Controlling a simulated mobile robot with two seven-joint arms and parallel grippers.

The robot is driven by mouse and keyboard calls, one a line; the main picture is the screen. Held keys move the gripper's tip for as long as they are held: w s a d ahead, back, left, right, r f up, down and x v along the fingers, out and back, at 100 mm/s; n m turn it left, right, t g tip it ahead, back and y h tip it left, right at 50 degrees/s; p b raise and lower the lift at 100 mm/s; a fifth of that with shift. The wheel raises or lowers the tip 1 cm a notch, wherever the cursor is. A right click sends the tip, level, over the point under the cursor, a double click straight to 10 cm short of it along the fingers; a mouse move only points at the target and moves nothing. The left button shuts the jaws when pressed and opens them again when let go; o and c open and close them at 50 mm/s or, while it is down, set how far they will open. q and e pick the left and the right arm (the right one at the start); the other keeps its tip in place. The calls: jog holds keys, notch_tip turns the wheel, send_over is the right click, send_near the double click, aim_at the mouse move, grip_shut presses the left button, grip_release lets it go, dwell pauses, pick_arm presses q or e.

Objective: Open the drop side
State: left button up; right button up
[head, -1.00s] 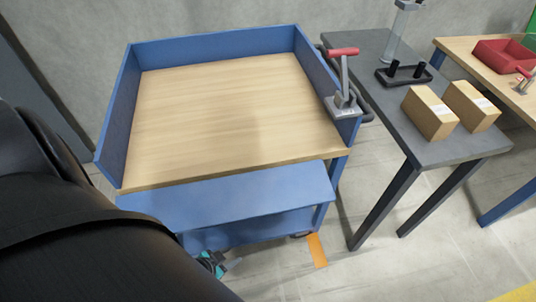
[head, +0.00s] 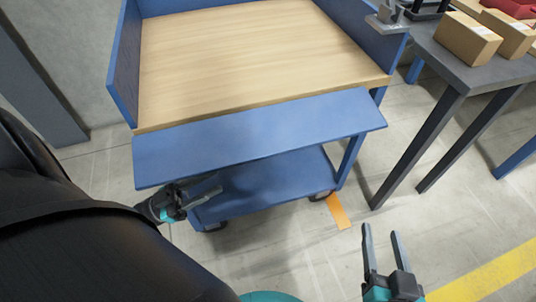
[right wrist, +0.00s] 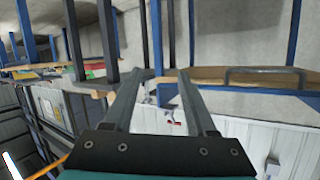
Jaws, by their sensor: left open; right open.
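The drop side (head: 255,137) is a flat blue panel along the front edge of the cart's wooden deck (head: 240,60) in the head view. It is folded outward and down from that edge, leaving the front of the deck open. My left gripper (head: 212,188) is open and empty, just below the panel's left part and in front of the lower shelf. My right gripper (head: 382,233) is open and empty, apart from the cart, over the floor at lower right. Its open fingers (right wrist: 160,78) also show in the right wrist view, with nothing between them.
Blue side walls (head: 124,62) stand upright on the cart, with a grey metal latch (head: 386,20) on the right one. A blue lower shelf (head: 265,185) lies beneath. A dark table (head: 455,65) with cardboard boxes (head: 467,38) stands at right.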

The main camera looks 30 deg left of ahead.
aim_at(268, 153)
pick_arm(q)
jog(key=p+x, duration=0.1)
jog(key=x, duration=1.2)
jog(key=shift+w+d, duration=0.25)
jog(key=shift+w+d+r, duration=0.3)
jog(key=shift+w+d, duration=0.1)
jog(key=shift+w, duration=0.1)
pick_arm(e)
jog(key=shift+s+d+f+g+h, duration=0.1)
jog(key=shift+d+f+g+h, duration=0.15)
jog(key=shift+d+g, duration=0.25)
jog(key=shift+d+f+g+h, duration=0.15)
jog(key=shift+d+f+g, duration=0.05)
jog(key=shift+d+g, duration=0.25)
pick_arm(q)
jog(key=shift+c, duration=0.3)
grip_shut()
